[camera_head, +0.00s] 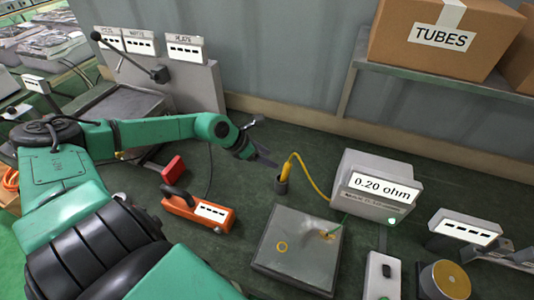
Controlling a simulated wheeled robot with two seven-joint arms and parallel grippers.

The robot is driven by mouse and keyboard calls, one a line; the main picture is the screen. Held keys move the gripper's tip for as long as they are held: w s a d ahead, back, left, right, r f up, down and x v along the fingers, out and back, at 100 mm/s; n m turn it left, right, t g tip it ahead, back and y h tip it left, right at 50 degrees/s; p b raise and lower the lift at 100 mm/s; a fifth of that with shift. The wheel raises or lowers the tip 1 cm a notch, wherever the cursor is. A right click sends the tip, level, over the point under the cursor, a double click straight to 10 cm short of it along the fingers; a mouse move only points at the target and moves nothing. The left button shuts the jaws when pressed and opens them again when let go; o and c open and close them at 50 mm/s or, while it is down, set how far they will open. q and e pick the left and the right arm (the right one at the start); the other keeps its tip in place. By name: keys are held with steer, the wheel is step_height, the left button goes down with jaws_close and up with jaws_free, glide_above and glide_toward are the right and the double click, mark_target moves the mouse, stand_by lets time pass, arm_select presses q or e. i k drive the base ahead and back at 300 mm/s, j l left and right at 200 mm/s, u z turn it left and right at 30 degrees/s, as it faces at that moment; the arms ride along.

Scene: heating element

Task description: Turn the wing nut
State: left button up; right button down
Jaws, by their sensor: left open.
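No wing nut can be made out for certain at this size. My left gripper (262,142) is open and empty, above the bench near the back wall. My right gripper is not in view.
A grey meter (358,183) reading "0.20 ohm" stands right of the cup. An orange tool (198,210) lies left of the plate. A levered machine (190,82) stands back left. A "TUBES" box (440,60) sits on a shelf (430,78). A brass-topped cylinder (450,280) is front right.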

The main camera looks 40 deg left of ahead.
mark_target(325, 236)
steer(key=k, duration=1.5)
